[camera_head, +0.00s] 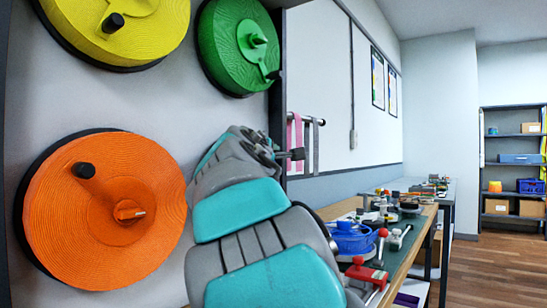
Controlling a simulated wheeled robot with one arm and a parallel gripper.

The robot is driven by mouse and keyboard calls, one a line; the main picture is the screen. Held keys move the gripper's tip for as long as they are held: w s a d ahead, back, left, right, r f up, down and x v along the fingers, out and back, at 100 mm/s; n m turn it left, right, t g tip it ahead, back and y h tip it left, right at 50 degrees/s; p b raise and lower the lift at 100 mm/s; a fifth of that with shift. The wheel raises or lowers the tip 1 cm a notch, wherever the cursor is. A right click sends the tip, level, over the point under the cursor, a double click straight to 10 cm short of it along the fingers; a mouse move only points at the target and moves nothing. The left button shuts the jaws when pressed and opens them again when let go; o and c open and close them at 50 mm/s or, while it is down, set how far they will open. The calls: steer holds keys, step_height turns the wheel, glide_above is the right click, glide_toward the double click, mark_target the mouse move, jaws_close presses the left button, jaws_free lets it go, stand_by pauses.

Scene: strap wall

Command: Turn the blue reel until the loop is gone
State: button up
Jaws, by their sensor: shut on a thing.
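The blue reel does not show; my grey and teal arm covers the wall below the green reel (228,45) and right of the orange reel (75,215). My gripper (284,154) is at the far end of the arm, by the panel's right edge. It is shut on a small dark piece (297,154), which looks like a handle; I cannot tell which part it belongs to. No strap loop can be made out from here.
A yellow reel (140,40) is at the upper left of the panel. Pink and grey straps (298,135) hang from a rail beyond my gripper. Open floor lies further right.

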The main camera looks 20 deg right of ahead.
steer(key=o, duration=0.3)
steer(key=shift+f, duration=0.2)
steer(key=shift+r, duration=0.2)
steer(key=shift+s+r, duration=0.1)
steer(key=v, duration=0.7)
steer(key=shift+s+a+b, duration=0.2)
steer(key=shift+s+b, duration=0.1)
steer(key=shift+b, duration=0.1)
